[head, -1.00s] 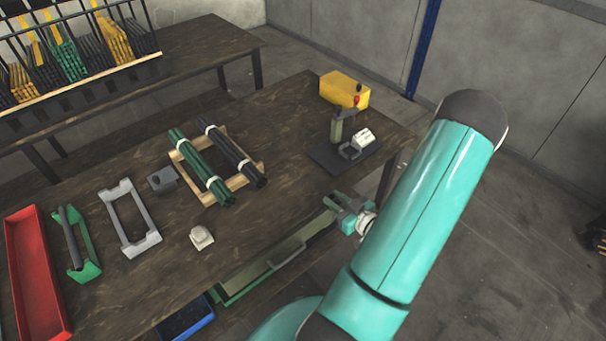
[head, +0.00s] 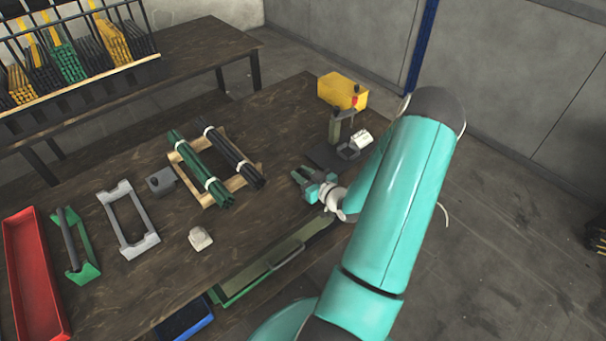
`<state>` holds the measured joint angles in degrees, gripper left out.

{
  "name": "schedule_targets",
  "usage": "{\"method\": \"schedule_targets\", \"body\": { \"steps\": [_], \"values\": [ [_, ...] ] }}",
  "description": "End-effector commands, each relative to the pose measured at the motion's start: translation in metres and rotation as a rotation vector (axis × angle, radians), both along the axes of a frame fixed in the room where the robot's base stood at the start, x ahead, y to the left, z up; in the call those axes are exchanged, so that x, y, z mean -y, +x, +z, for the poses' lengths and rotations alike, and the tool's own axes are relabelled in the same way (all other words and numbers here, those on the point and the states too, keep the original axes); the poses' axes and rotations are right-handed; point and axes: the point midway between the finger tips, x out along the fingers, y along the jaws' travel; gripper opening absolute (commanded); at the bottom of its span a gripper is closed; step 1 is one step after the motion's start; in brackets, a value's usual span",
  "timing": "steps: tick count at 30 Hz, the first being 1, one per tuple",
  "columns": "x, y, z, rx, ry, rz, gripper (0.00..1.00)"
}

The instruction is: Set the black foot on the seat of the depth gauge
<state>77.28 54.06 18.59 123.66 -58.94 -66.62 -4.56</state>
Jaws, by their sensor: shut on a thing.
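My gripper (head: 301,177) is over the right part of the brown table, in front of and to the left of a small upright stand. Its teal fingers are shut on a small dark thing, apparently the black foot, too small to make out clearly. The stand has an olive column (head: 334,130), a dark base plate (head: 322,158) and a grey open frame (head: 348,151) low at its right. It seems to be the depth gauge, but I cannot tell its seat clearly. My arm covers the right side of the plate.
A yellow box (head: 340,92) stands behind the column and a white block (head: 361,138) beside it. A wooden rack (head: 240,183) with green and black bundles lies left of my gripper. Farther left are a grey frame (head: 146,243), a green holder (head: 88,270) and a red tray (head: 35,285).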

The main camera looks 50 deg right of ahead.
Motion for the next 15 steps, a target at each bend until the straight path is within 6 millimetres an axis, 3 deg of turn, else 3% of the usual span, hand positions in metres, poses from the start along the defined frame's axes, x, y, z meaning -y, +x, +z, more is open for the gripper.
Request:
{"method": "schedule_targets", "body": {
  "steps": [8, 9, 11, 15],
  "values": [
    [-0.0002, 0.0001, -0.0045, 0.001, 0.0, 0.001, 0.04],
    [0.0, 0.0, -0.0038, 0.001, -0.001, 0.001, 0.34],
    [0.0, -0.0001, -0.0037, 0.001, -0.001, 0.001, 0.45],
    [0.0, -0.0003, -0.0038, 0.001, -0.001, 0.001, 0.48]
  ]
}}
